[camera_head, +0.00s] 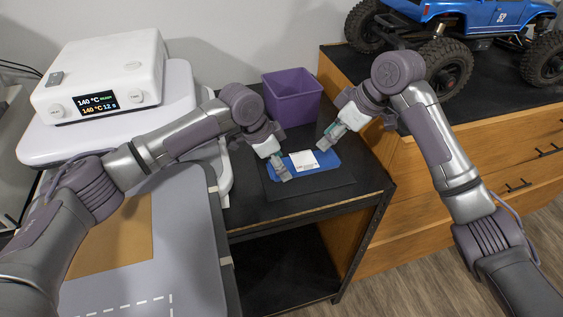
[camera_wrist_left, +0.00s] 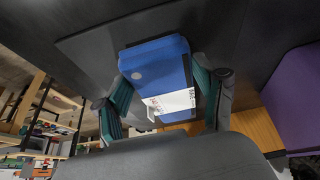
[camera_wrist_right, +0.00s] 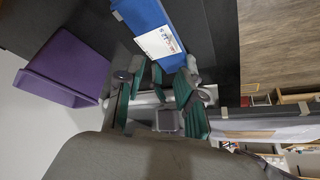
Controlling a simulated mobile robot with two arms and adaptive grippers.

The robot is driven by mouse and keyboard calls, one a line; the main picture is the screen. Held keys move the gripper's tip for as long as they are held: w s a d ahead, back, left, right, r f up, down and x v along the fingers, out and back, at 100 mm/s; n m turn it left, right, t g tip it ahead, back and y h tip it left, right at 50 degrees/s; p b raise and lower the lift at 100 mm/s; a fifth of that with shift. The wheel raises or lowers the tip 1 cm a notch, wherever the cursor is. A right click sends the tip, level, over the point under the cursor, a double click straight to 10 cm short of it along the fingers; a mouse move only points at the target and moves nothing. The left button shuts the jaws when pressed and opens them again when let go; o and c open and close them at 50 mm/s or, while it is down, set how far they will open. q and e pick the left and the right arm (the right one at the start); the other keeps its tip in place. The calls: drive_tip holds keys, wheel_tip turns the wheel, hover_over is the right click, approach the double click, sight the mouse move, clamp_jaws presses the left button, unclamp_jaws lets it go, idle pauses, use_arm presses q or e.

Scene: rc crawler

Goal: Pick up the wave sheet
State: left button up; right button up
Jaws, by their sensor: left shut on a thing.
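A flat blue piece with a white printed label (camera_head: 325,160) lies over a dark mat on the black table; I take it to be the wave sheet. My left gripper (camera_head: 281,168) is at its left end, with its fingers on either side of the piece. In the left wrist view the blue piece (camera_wrist_left: 155,62) sits between the teal-padded fingers (camera_wrist_left: 165,95). My right gripper (camera_head: 331,132) is near the far right edge of the piece. In the right wrist view its fingers (camera_wrist_right: 162,75) are apart and empty, with the blue piece (camera_wrist_right: 142,16) beyond the tips.
A purple bin (camera_head: 293,97) stands behind the blue piece. A white device with a display (camera_head: 100,85) is at the left, beside a grey work surface (camera_head: 185,225). A wooden drawer cabinet (camera_head: 465,160) with a blue crawler car (camera_head: 480,16) on top is at the right.

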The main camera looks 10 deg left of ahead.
sight(310, 164)
drive_tip(key=s+a+r+n+h, duration=0.3)
drive_tip(key=a+r+n+h, duration=0.15)
drive_tip(key=n, duration=0.45)
drive_tip(key=shift+n+h, duration=0.3)
drive_tip(key=shift+h, duration=0.35)
drive_tip(key=shift+w+d+f, duration=0.1)
drive_tip(key=shift+w+f, duration=0.3)
drive_tip(key=shift+f, duration=1.7)
drive_tip(key=shift+w+d+f, duration=0.1)
drive_tip(key=shift+w+f, duration=0.35)
drive_tip(key=shift+f, duration=1.65)
drive_tip(key=shift+w+d+f, duration=0.1)
drive_tip(key=shift+w+f, duration=0.3)
drive_tip(key=shift+f, duration=1.7)
clamp_jaws()
